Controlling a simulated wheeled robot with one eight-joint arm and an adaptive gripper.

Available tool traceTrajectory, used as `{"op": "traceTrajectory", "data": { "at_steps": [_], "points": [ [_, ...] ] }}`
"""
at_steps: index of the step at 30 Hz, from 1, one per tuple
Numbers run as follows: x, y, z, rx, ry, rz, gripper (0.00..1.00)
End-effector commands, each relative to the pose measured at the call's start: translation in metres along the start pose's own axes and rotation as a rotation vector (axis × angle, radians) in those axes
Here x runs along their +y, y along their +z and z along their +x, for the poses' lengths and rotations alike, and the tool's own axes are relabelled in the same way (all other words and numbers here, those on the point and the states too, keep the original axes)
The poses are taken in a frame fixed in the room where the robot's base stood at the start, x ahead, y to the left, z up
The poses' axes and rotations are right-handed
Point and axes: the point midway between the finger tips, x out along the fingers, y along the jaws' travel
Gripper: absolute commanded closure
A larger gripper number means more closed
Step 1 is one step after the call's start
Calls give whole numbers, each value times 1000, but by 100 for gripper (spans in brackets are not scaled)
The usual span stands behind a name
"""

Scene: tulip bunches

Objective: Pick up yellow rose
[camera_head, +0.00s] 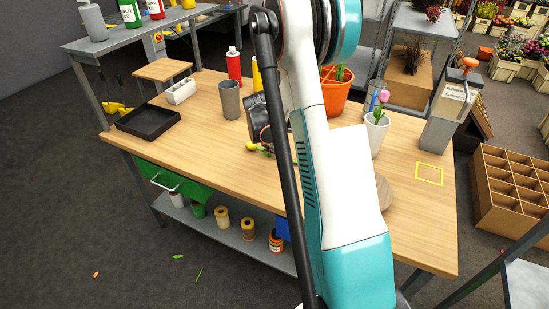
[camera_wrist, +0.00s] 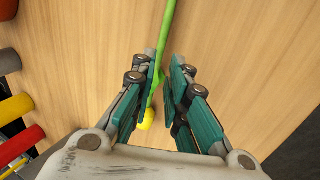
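The yellow rose lies on the wooden table (camera_head: 215,162). In the head view its yellow bloom (camera_head: 250,146) shows just left of my arm, with part of the green stem beside it. In the wrist view the green stem (camera_wrist: 168,25) runs down between my two teal fingers, and the yellow bloom (camera_wrist: 146,119) shows low between them. My gripper (camera_wrist: 158,60) is partly open around the stem, with a narrow gap between the fingertips. I cannot tell whether a finger touches the stem. In the head view my arm hides much of the gripper (camera_head: 262,145).
A grey cup (camera_head: 230,100), black tray (camera_head: 148,122), white holder (camera_head: 181,91) and red bottle (camera_head: 234,66) stand left of my arm. An orange pot (camera_head: 335,92), a vase with a pink tulip (camera_head: 376,135) and a grey dispenser (camera_head: 450,110) stand right.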

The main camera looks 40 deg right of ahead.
Motion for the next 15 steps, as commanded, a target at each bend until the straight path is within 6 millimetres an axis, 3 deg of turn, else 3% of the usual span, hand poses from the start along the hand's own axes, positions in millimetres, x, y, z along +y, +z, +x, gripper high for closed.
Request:
{"op": "traceTrajectory", "data": {
  "at_steps": [7, 15],
  "points": [
    [0, 1, 15, 0, 0, 1, 86],
    [1, 2, 52, 1, 0, 0, 86]
  ]
}}
